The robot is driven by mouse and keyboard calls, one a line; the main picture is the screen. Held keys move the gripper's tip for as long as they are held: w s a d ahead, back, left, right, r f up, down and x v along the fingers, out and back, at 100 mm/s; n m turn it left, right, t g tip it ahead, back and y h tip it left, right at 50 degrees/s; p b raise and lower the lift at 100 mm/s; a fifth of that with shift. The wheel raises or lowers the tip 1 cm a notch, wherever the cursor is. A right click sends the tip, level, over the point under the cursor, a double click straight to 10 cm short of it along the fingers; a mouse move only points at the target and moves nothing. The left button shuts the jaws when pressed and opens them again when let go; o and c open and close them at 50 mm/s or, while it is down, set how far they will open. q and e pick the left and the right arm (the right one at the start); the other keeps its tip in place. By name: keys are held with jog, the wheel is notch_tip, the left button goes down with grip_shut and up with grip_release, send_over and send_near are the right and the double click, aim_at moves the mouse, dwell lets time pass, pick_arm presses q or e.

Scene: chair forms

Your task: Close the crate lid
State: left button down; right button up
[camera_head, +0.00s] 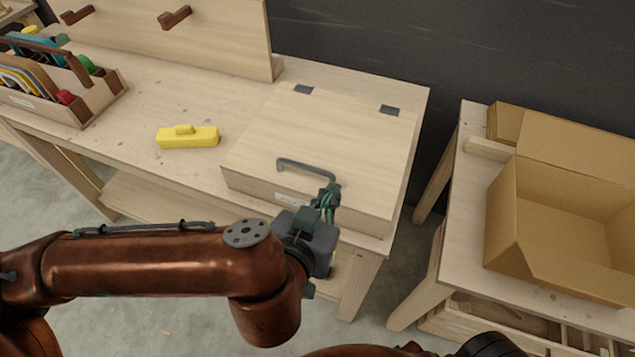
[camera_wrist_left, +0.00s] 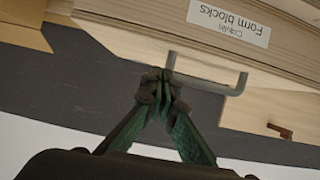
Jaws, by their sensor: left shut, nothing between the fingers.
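The wooden crate (camera_head: 300,197) stands on the right part of the workbench. Its lid (camera_head: 325,135) lies flat over the top, with two dark hinges at the back edge, and looks down on the crate. A grey bar handle (camera_head: 300,164) is at the lid's front edge; it also shows in the left wrist view (camera_wrist_left: 215,88). My left gripper (camera_head: 328,192) is at the right end of the handle, its fingers together with nothing between them. In the left wrist view the fingertips (camera_wrist_left: 160,80) are close to the handle's end; whether they touch it I cannot tell.
A yellow block-like tool (camera_head: 188,138) lies left of the crate. A wooden tote (camera_head: 85,100) with tools stands at the far left. An open cardboard box (camera_head: 560,220) sits on a separate table at right, across a gap.

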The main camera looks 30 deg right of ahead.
pick_arm(q)
jog(key=shift+f, duration=0.45)
pick_arm(e)
jog(key=shift+w+a+r, duration=0.4)
jog(key=shift+w+r, duration=0.35)
pick_arm(q)
notch_tip(320, 180, up, 4)
jog(key=p, duration=0.2)
jog(key=s+a+f, duration=0.3)
jog(key=s+a, duration=0.3)
jog(key=a, duration=0.1)
jog(key=shift+a+f, duration=0.15)
jog(key=shift+a, duration=0.05)
pick_arm(e)
jog(key=s+d+f, duration=0.1)
jog(key=s+f, duration=0.3)
jog(key=f, duration=0.1)
jog(key=shift+s+f, duration=0.15)
jog(key=shift+s, duration=0.2)
jog(key=shift+d, duration=0.1)
